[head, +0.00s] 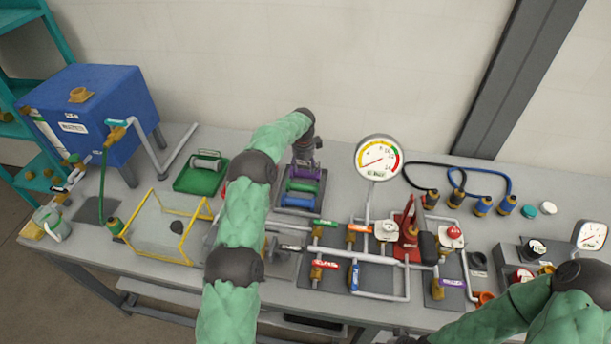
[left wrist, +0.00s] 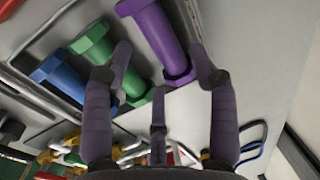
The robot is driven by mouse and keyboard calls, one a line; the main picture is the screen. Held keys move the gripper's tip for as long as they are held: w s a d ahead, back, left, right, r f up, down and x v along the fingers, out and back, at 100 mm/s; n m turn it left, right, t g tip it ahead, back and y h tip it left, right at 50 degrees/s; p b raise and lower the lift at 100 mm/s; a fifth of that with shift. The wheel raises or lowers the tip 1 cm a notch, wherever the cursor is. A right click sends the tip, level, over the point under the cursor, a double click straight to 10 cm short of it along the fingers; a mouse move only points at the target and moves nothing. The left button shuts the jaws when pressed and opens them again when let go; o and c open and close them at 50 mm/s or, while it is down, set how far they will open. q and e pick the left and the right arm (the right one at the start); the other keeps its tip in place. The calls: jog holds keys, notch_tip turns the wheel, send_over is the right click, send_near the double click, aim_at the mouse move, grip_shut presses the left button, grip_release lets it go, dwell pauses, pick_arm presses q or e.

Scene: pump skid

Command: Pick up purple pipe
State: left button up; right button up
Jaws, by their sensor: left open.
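The purple pipe (left wrist: 158,38) has a flange at its near end and shows in the left wrist view. In the head view the purple pipe (head: 316,171) is partly covered by my left gripper (head: 304,160), which is above the tray. My left gripper (left wrist: 162,62) is open in the left wrist view, with a fingertip on either side of the pipe's near part in the picture. I cannot tell whether they touch it. A green pipe (left wrist: 95,45) and a blue pipe (left wrist: 62,80) lie beside it. My right gripper is out of view.
The dark tray (head: 318,203) holds the pipes. A pressure gauge (head: 379,158) and valve piping (head: 380,297) stand to its right. A green tray (head: 186,186), a yellow-framed box (head: 150,242) and a blue tank (head: 95,100) are to the left. The wall is behind.

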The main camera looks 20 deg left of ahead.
aim_at(304, 173)
pick_arm(q)
jog(key=f, duration=0.5)
jog(key=shift+w+a+f+b, duration=0.2)
jog(key=shift+f+b, duration=0.2)
jog(key=shift+r, duration=0.1)
grip_shut()
